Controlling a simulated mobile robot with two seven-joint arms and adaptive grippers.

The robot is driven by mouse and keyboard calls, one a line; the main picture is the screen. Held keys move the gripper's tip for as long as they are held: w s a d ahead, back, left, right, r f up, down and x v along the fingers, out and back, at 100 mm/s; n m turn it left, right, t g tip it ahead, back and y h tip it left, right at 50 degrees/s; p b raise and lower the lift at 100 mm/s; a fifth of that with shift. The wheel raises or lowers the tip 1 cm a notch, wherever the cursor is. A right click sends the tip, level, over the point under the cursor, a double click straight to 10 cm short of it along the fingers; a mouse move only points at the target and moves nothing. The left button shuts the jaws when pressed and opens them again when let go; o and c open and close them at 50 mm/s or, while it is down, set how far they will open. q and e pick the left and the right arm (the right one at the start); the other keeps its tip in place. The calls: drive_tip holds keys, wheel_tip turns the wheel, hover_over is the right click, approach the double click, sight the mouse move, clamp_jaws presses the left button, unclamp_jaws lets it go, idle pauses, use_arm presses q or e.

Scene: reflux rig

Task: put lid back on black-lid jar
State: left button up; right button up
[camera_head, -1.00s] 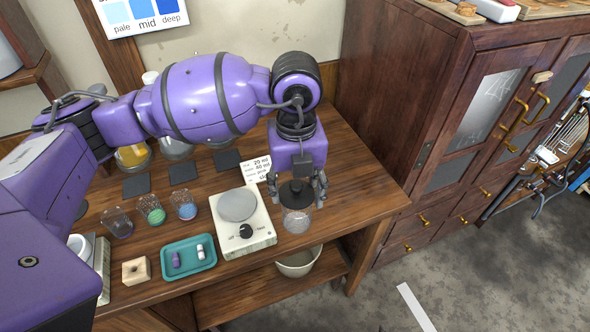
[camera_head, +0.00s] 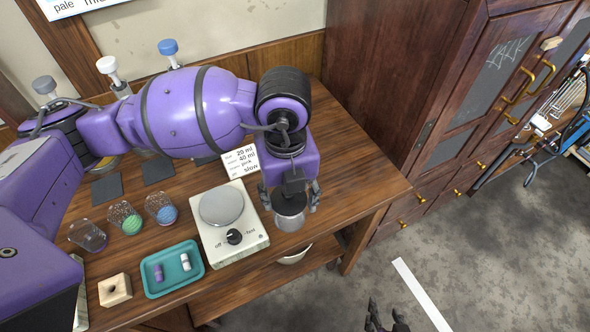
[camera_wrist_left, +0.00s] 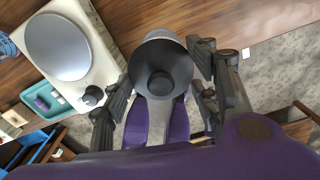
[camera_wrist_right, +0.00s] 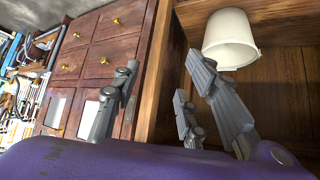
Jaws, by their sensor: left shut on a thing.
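My left gripper (camera_head: 290,194) points down at the front right of the wooden table, its fingers on either side of the black lid (camera_head: 289,202). It is shut on the lid. In the left wrist view, the lid's round dark knob (camera_wrist_left: 160,83) shows between the fingers. The clear jar (camera_head: 290,223) is directly below the lid and right of the white hotplate. I cannot tell whether the lid is seated on the rim. My right gripper (camera_head: 386,318) is empty and open, low over the floor at the bottom edge. Its spread fingers also show in the right wrist view (camera_wrist_right: 162,95).
The white hotplate (camera_head: 248,246) stands close left of the jar. A teal tray (camera_head: 160,286), a wooden block with a hole (camera_head: 115,290) and several beakers are further left. A white bucket (camera_wrist_right: 230,38) is on the lower shelf. A dark wooden cabinet (camera_head: 395,90) stands right.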

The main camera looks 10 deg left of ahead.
use_arm(q)
drive_tip(key=shift+s+d, duration=0.15)
drive_tip(key=shift+f, duration=0.15)
drive_tip(key=shift+w+f, duration=0.2)
drive_tip(key=shift+f, duration=0.25)
drive_tip(key=o, duration=1.2)
drive_tip(key=shift+s, duration=0.1)
drive_tip(key=shift+o, duration=0.3)
use_arm(e)
drive_tip(key=shift+s+d+f, duration=0.2)
drive_tip(key=shift+s+d, duration=0.05)
drive_tip(key=shift+s, duration=0.15)
drive_tip(key=shift+s+d+f, duration=0.15)
drive_tip(key=shift+s+d, duration=0.05)
drive_tip(key=shift+s, duration=0.2)
